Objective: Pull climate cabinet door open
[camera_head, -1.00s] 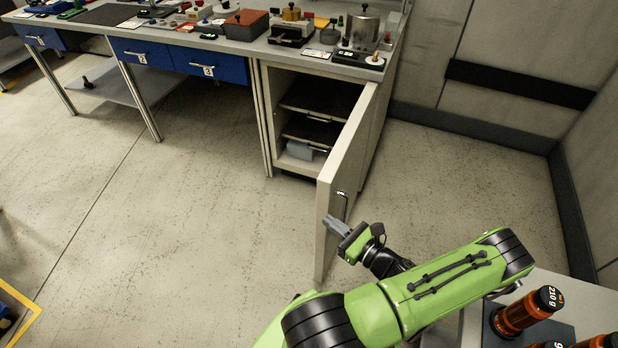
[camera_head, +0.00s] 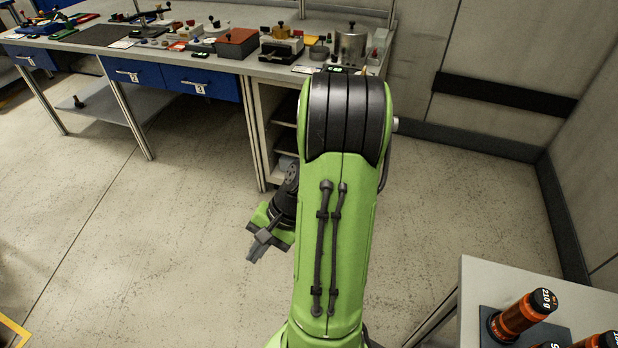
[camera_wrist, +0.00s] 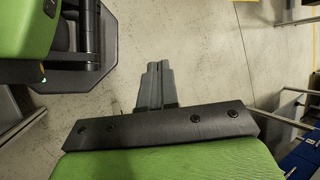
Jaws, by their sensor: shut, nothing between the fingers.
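The climate cabinet (camera_head: 264,150) stands under the right end of the workbench. A narrow strip of its open front shows, with shelves (camera_head: 286,150) inside. My arm covers the rest of the cabinet and its door, so I cannot see the door's angle now. My gripper (camera_head: 255,252) is in front of the cabinet and to the left of my arm, pointing down over bare floor. In the wrist view its two fingers (camera_wrist: 155,70) are together with nothing between them. It touches nothing that I can see.
The workbench (camera_head: 225,62) carries instruments and has blue drawers (camera_head: 201,83). A grey table (camera_head: 480,282) with orange-and-black cylinders (camera_head: 522,314) stands at the lower right. The floor (camera_head: 170,220) left of my gripper is clear. A wall closes the right side.

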